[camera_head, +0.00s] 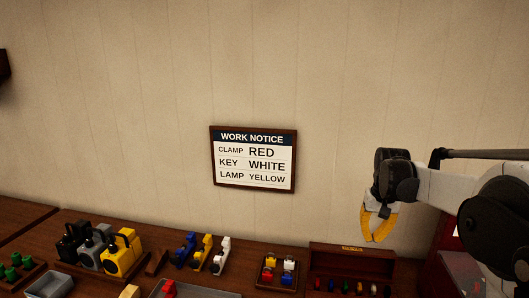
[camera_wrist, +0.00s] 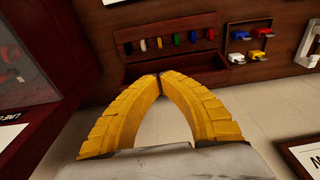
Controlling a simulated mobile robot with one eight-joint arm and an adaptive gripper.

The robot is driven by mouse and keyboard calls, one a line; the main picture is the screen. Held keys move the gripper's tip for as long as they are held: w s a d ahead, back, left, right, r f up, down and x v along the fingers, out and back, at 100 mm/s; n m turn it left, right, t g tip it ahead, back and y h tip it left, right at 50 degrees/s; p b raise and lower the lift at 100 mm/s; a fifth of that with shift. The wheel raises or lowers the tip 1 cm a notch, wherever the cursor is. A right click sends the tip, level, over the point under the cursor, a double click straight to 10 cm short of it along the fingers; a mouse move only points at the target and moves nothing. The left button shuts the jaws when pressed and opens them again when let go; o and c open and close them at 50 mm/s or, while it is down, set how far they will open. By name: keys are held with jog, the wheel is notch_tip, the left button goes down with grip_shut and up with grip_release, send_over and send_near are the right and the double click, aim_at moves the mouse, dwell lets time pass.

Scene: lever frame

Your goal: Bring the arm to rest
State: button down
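My gripper (camera_head: 373,240) hangs at the right of the head view, its yellow fingers pointing down, above the wooden box with small coloured pieces. In the wrist view the two yellow fingers of my gripper (camera_wrist: 158,76) curve together and meet at their tips. Nothing shows between them. My arm reaches in from the right edge of the head view, bent at the wrist and apart from the bench.
A work notice (camera_head: 253,160) hangs on the wall, reading clamp red, key white, lamp yellow. The wooden box (camera_head: 350,258) holds several coloured pieces. Beside it stand a small tray (camera_head: 270,280), a white clamp (camera_head: 221,256) and a yellow lamp-like block (camera_head: 122,254). A dark red cabinet (camera_wrist: 45,55) is close by.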

jog(key=s+a+r+t+b, duration=0.1)
jog(key=s+a+r, duration=0.15)
jog(key=s, duration=0.25)
jog(key=s+a+r+n+t+b, duration=0.1)
jog(key=s+a, duration=0.2)
jog(key=s, duration=0.2)
jog(key=s+a+r+t, duration=0.1)
jog(key=s+a, duration=0.2)
jog(key=s, duration=0.2)
jog(key=s+a+f+t+b, duration=0.1)
jog(key=s+a+f, duration=0.1)
jog(key=s, duration=0.5)
jog(key=s+a+f+n+t+b, duration=0.1)
jog(key=s+a+f, duration=0.1)
jog(key=s+f, duration=0.2)
jog(key=s, duration=0.3)
jog(key=shift+f+t, duration=0.3)
jog(key=shift+f, duration=0.05)
jog(key=shift+s, duration=0.1)
dwell(4.7)
